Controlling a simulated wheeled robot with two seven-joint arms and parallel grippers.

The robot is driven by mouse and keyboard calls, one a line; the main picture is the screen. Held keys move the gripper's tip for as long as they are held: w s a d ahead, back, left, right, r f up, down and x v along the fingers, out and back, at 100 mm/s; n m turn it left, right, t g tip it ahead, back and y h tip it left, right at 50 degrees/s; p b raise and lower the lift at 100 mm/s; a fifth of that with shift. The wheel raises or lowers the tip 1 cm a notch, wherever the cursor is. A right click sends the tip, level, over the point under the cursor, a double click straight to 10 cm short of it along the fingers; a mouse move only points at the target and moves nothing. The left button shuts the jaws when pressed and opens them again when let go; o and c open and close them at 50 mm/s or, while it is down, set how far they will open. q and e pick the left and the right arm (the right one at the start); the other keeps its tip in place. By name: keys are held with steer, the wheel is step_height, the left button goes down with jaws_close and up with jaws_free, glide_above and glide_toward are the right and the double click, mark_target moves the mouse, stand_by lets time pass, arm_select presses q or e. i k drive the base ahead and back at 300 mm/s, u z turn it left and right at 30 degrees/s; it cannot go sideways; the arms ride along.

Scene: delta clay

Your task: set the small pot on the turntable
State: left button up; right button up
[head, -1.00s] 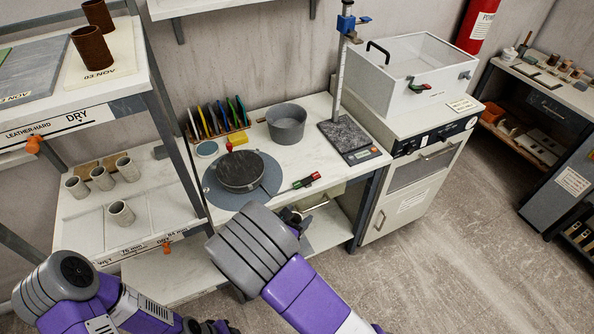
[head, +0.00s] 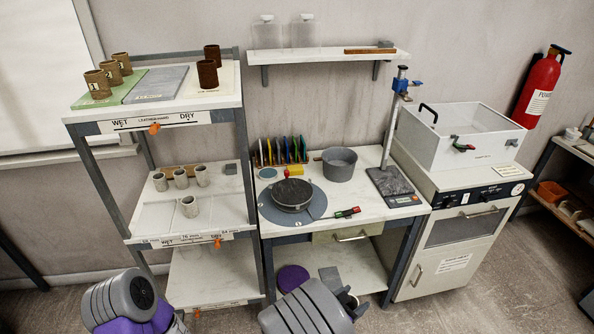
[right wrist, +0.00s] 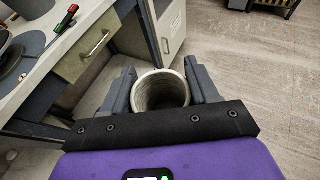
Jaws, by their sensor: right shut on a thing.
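The small pot (right wrist: 160,92) is a pale grey, open-topped cylinder, seen from above its rim in the right wrist view. My right gripper (right wrist: 162,88) is shut on it, with one finger on each side. In the head view my right gripper (head: 346,300) is low in front of the workbench, and the pot is hidden behind my arm. The turntable (head: 291,196) is a dark round disc on the bench, with a grey round sheet around its base. Its top looks clear. My left arm shows at the bottom left; its gripper is out of frame.
A rack at left holds several cups (head: 189,207). A drawer handle (head: 351,237) juts from the bench front.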

mark_target(292, 191)
steer(key=z, duration=0.6)
steer(key=i, duration=0.8)
steer(key=z, duration=0.4)
